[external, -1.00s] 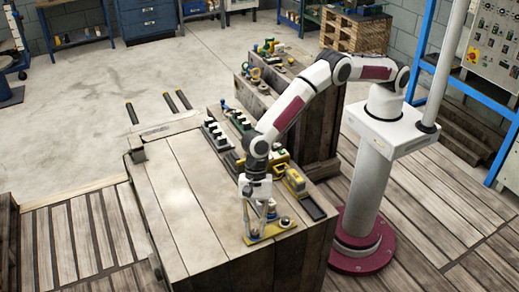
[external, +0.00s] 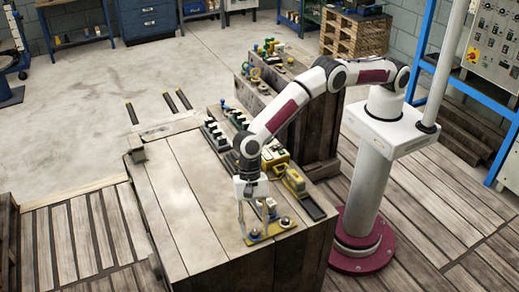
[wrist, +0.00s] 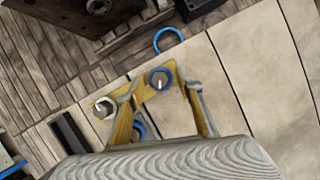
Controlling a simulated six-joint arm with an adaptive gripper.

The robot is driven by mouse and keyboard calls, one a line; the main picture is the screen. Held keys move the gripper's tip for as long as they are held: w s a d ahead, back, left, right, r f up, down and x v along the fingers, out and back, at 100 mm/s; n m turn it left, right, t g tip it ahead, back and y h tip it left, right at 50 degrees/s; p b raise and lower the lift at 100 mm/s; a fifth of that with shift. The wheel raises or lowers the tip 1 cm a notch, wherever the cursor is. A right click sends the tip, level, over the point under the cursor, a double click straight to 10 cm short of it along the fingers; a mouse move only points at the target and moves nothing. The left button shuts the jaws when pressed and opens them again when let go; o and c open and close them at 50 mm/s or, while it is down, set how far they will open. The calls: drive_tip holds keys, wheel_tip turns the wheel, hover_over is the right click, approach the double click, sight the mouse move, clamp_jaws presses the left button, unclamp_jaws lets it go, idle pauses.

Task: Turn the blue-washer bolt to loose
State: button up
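The yellow plate (external: 270,231) lies on the bench's front corner. In the wrist view the blue-washer bolt (wrist: 160,78) is a grey head with a white mark, ringed in blue, on the plate (wrist: 150,92). A bolt with a pale washer (wrist: 104,107) is left of it. Another blue-ringed part (wrist: 138,130) is partly hidden by my gripper. My gripper (external: 253,220) points down over the plate, and its fingers are apart with nothing between them that I can see gripped. In the wrist view its fingertips (wrist: 165,90) lie either side of the blue-washer bolt; contact cannot be told.
A blue arc (wrist: 168,40) shows beyond the plate in the wrist view. Racks of dark parts (external: 215,133) stand farther back. The bench's left planks (external: 185,200) are clear.

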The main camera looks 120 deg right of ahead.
drive_tip(key=shift+m, duration=0.5)
drive_tip(key=shift+s+a+m+t, duration=0.15)
drive_tip(key=shift+m+t, duration=0.45)
drive_tip(key=shift+m, duration=0.3)
drive_tip(key=shift+r, duration=0.3)
drive_tip(key=v, duration=0.7)
drive_tip(key=shift+s+d+f+n+g, duration=0.25)
drive_tip(key=shift+d+f+n, duration=0.4)
drive_tip(key=shift+d, duration=1.05)
drive_tip(key=shift+s+d+f+n+g, duration=0.15)
drive_tip(key=shift+s+d+f+n, duration=0.4)
drive_tip(key=shift+d, duration=1.2)
drive_tip(key=shift+s+d+f+n+g, duration=0.15)
drive_tip(key=shift+d+f+n, duration=0.25)
drive_tip(key=shift+d+f, duration=0.9)
drive_tip(key=shift+w+d+r, duration=0.1)
drive_tip(key=shift+d+r, duration=0.15)
drive_tip(key=shift+r, duration=0.15)
